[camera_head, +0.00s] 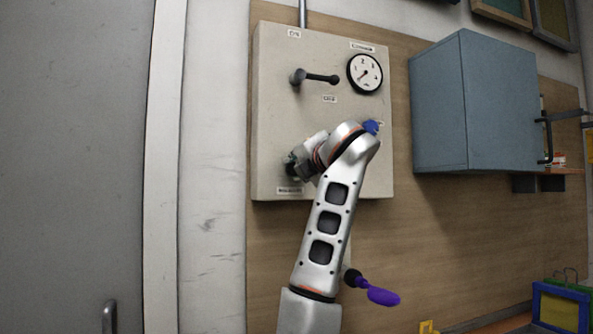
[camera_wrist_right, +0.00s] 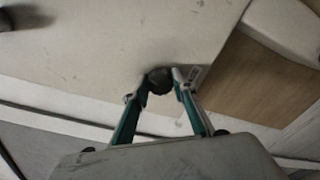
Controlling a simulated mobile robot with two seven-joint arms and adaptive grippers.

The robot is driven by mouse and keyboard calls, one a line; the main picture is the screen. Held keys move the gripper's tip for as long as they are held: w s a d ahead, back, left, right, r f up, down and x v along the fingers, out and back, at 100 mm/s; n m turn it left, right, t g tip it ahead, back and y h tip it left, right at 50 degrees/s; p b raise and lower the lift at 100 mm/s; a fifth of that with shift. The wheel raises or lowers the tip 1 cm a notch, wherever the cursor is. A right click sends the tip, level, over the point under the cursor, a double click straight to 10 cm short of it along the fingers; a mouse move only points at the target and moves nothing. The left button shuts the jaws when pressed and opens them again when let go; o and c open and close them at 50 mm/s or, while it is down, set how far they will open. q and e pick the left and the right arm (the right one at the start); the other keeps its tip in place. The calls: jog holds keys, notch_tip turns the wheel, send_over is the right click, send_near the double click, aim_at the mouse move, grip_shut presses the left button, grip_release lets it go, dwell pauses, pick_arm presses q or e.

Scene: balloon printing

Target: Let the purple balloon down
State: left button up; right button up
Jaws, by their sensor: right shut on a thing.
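The purple balloon (camera_head: 381,296) is small and narrow and points right from a dark nozzle (camera_head: 352,278) below the wall panel (camera_head: 272,130). My right gripper (camera_head: 293,166) is at the panel's lower left, partly hidden by my own wrist. In the right wrist view my right gripper (camera_wrist_right: 160,86) has its two fingers on either side of a dark round knob (camera_wrist_right: 158,78), shut on it. A dark lever (camera_head: 316,78) on the upper panel lies level, its handle to the right. A round white gauge (camera_head: 365,73) is beside it. My left gripper is not in view.
A blue-grey cabinet (camera_head: 440,105) juts out to the right of the panel. A grey door (camera_head: 70,150) with a handle is at the left. A blue and yellow holder (camera_head: 562,306) stands at the lower right. The wooden board (camera_head: 450,235) below the cabinet is bare.

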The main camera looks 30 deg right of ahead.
jog(key=shift+f+n, duration=0.1)
jog(key=shift+n, duration=1.1)
jog(key=o, duration=1.1)
jog(key=shift+a, duration=0.1)
jog(key=v, duration=1.2)
